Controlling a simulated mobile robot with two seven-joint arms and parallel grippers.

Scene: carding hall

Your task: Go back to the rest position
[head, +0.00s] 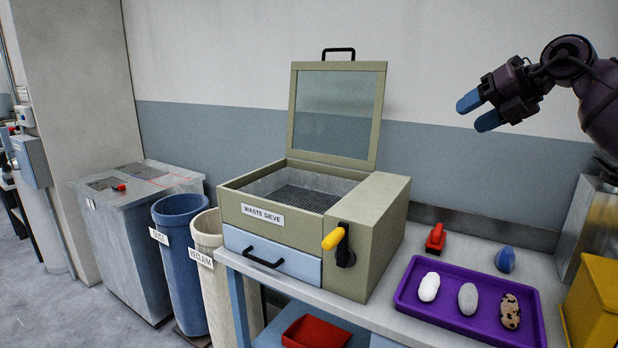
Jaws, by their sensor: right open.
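My right gripper (480,111) is in the upper right of the head view, raised well above the bench and pointing left. Its two blue fingertips are apart and nothing is between them. My left gripper is not in the view. The waste sieve (290,243) stands on the bench with its glazed lid (336,112) up and its mesh (303,197) bare. Its blue drawer (271,255) looks shut. A yellow-handled crank (334,238) is on its front.
A purple tray (411,300) holds a white, a grey and a speckled lump. Behind it are a red object (436,237) and a blue lump (505,259). A yellow box (596,305) is at right. Blue (180,255) and cream (211,275) bins stand left of the bench.

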